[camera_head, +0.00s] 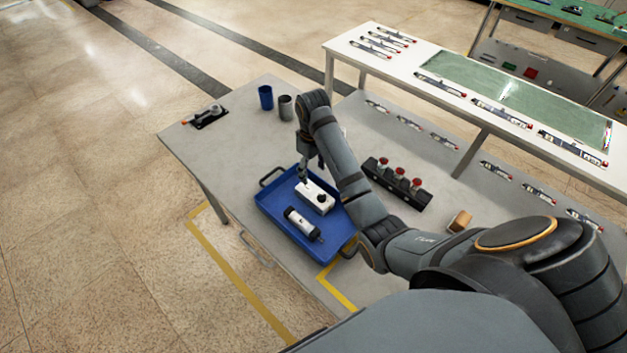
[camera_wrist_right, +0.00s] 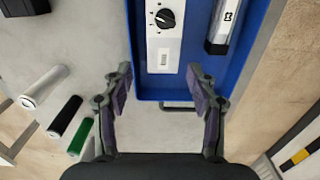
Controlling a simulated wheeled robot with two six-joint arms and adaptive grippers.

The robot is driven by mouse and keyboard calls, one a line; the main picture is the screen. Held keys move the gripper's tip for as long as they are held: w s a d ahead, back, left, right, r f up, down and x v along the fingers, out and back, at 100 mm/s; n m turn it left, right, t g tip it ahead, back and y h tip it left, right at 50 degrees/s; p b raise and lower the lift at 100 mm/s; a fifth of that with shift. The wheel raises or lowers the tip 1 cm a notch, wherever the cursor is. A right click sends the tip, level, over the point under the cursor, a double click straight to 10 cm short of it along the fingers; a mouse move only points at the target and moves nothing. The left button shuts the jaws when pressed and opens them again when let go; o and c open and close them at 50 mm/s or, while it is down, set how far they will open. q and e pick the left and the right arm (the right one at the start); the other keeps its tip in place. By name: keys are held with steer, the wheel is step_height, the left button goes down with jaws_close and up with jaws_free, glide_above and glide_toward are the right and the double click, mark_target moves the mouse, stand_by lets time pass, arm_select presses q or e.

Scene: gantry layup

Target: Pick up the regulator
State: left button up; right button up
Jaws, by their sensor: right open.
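A white box with a black knob (camera_head: 316,197), which looks like the regulator, lies in the blue tray (camera_head: 262,199) on the grey table. It also shows in the right wrist view (camera_wrist_right: 161,48), with its knob and a small label on top. My right gripper (camera_head: 303,178) points down over the tray at the far end of the box. In the right wrist view its fingers (camera_wrist_right: 160,80) are apart, one on each side of the box's near end, with nothing between them gripped. Whether they touch the box I cannot tell. My left gripper is not in view.
A white cylinder with black ends (camera_head: 303,224) lies beside the box in the tray. A blue cup (camera_head: 265,97) and a grey cup (camera_head: 286,108) stand behind. The table's left part is mostly clear.

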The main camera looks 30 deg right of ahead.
mark_target(314, 193)
steer(key=shift+s+a+f+b, duration=0.2)
steer(key=shift+s+b, duration=0.25)
steer(key=shift+b, duration=0.05)
steer(key=shift+s+a+f+b, duration=0.2)
steer(key=shift+s+b, duration=0.25)
steer(key=shift+f+b, duration=0.85)
steer(key=f+b, duration=0.2)
steer(key=shift+w+d+f, duration=0.2)
steer(key=shift+w+f, duration=0.1)
steer(key=shift+w, duration=0.1)
steer(key=shift+s+f+b, duration=0.15)
steer(key=shift+f+b, duration=0.1)
steer(key=shift+b, duration=0.05)
step_height(314, 193, down, 4)
steer(key=b, duration=0.2)
steer(key=shift+s+b, duration=0.1)
steer(key=shift+b, duration=0.25)
steer(key=shift+d+f, duration=0.1)
steer(key=shift+f, duration=0.1)
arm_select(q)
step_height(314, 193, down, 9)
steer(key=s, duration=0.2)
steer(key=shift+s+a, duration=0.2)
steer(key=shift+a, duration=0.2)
arm_select(e)
steer(key=shift+r, duration=0.15)
